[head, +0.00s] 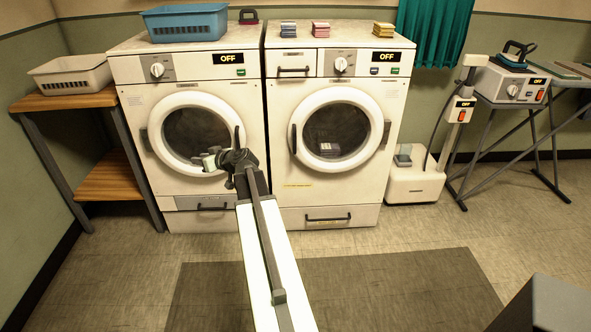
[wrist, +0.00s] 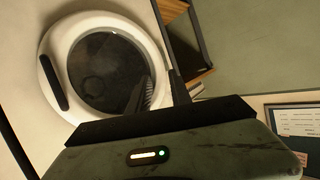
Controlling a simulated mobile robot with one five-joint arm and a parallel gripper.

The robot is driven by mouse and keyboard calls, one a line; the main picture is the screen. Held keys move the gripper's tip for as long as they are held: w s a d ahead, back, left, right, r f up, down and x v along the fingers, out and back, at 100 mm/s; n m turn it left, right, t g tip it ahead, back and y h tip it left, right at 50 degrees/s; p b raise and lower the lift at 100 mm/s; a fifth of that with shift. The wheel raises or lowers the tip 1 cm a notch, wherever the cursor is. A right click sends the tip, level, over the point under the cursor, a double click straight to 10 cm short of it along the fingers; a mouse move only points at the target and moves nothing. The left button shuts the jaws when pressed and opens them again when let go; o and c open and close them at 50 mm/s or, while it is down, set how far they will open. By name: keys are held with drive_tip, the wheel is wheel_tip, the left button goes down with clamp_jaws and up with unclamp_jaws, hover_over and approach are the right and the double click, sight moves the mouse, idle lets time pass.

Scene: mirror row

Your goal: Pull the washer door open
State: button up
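Two white front-loading machines stand side by side, both showing OFF. The right one (head: 290,185) has a small top-left drawer (head: 293,70), which suggests the washer. Its round door (head: 374,108) is shut, with a dark handle (head: 293,138) on the left rim. The left machine (head: 130,125) has a shut round door (head: 170,100), with its dark handle (head: 238,136) on the right. My gripper (head: 222,160) appears in front of the left door's lower right. The wrist view shows a round door and handle (wrist: 52,82) beyond my gripper (wrist: 160,95). Its finger opening is unclear.
A blue basket (head: 185,22) and folded cloths (head: 321,28) sit on the machines. A wooden shelf (head: 65,100) with a pale basket (head: 70,77) stands left. A steam unit (head: 415,186) and ironing board (head: 545,83) stand right. A dark mat (head: 400,290) covers the front floor.

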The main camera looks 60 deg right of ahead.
drive_tip(key=s+d+f+m+h+b, duration=0.1)
drive_tip(key=s+d+f+h+b, duration=0.15)
drive_tip(key=d, duration=0.45)
drive_tip(key=s+d+f+m+h+b, duration=0.1)
drive_tip(key=s+d+h+b, duration=0.1)
drive_tip(key=s+d, duration=0.35)
drive_tip(key=s+d+f+m+h+b, duration=0.1)
drive_tip(key=s+d+f+h+b, duration=0.1)
drive_tip(key=d, duration=0.6)
drive_tip(key=m+g+h+b, duration=0.1)
drive_tip(key=m+h+b, duration=0.2)
drive_tip(key=h+b, duration=0.15)
approach(295, 141)
drive_tip(key=x, duration=1.1)
drive_tip(key=shift+p, duration=0.4)
clamp_jaws()
